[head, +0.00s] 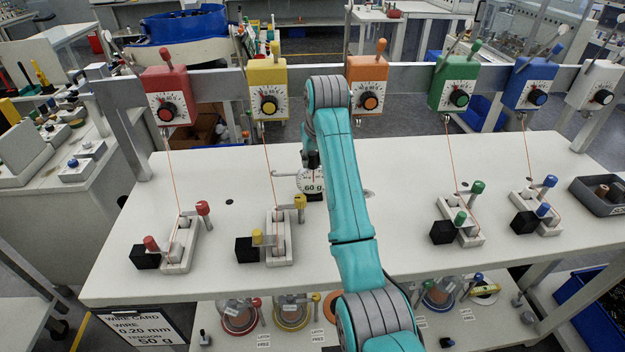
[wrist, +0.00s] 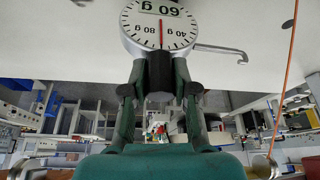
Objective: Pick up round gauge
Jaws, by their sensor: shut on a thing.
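The round gauge (head: 311,181) has a white dial with a "60 g" label and sits above the white table, partly hidden behind my arm in the head view. In the wrist view the gauge (wrist: 160,28) appears upside down at the top, with a thin metal hook arm (wrist: 222,50) reaching to the right. My gripper (wrist: 160,75) is shut on the gauge's dark stem. In the head view the fingers are mostly hidden by the arm. I cannot tell whether the gauge touches the table.
Red (head: 167,94), yellow (head: 268,90), orange (head: 367,83), green (head: 454,83) and blue (head: 529,84) dial boxes line the rail, several with wires running down to white fixtures. A grey tray (head: 590,207) is at the right.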

